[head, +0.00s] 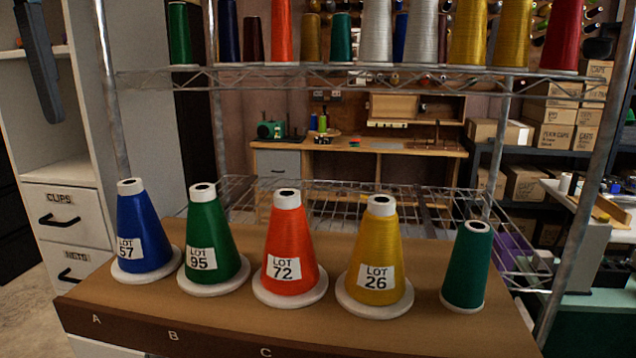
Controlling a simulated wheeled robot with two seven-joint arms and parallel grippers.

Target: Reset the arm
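A long dark grey part (40,62) hangs down at the upper left edge, in front of the white cabinet. It looks like part of my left gripper, cut off by the top of the picture; I cannot tell whether it is open or shut. It touches nothing that I can see and is well apart from the cones. My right gripper and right arm are not in view.
A wooden shelf (200,305) holds a blue cone (140,225), green cone (208,228), orange cone (288,235), yellow cone (376,240) and teal cone (467,265), all upright. Metal posts and an upper wire shelf (350,72) with more cones frame it.

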